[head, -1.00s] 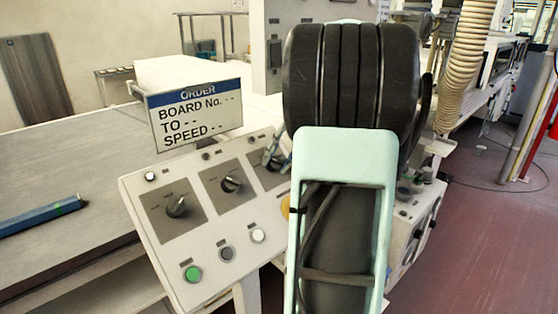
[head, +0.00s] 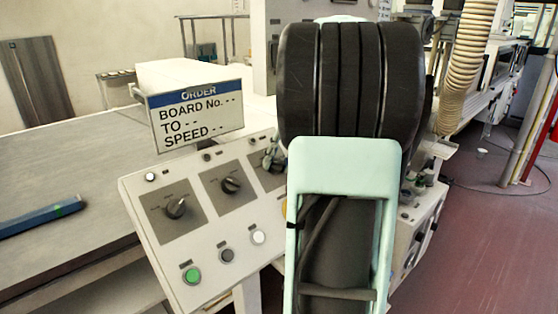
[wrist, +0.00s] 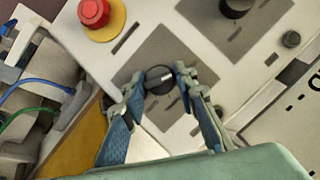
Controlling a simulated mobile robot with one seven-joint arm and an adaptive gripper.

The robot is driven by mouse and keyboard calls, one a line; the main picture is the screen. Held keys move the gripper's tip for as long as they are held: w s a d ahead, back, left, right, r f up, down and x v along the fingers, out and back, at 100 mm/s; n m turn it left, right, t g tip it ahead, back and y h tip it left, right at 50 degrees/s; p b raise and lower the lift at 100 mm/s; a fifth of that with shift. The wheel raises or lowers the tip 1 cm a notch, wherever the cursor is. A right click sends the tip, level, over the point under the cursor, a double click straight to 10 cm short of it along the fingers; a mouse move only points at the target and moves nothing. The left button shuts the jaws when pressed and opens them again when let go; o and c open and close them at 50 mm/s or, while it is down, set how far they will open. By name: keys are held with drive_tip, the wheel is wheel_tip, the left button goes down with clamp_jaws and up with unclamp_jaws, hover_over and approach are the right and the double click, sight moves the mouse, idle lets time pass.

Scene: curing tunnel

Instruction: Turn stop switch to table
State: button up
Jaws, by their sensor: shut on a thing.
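A sloping white control panel (head: 150,240) carries a row of black rotary switches on grey plates. My gripper (wrist: 160,78) is shut on the knob of the rightmost visible rotary switch (wrist: 157,82), with one finger on each side. A pale mark on the knob points to the right in the wrist view. In the head view my gripper (head: 271,157) shows just left of my arm, which hides much of this switch. Its lettering is too small to read, so I cannot confirm it is the stop switch.
The middle switch (head: 230,185) and left switch (head: 177,208) stand beside it. Green (head: 192,275) and white (head: 258,237) buttons sit below. A red mushroom button (wrist: 94,12) is near the gripper. An order sign (head: 197,115) stands behind the panel.

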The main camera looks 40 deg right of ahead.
drive_tip(key=o, duration=1.1)
drive_tip(key=shift+o, duration=0.2)
drive_tip(key=v, duration=1.2)
drive_tip(key=shift+d, duration=0.1)
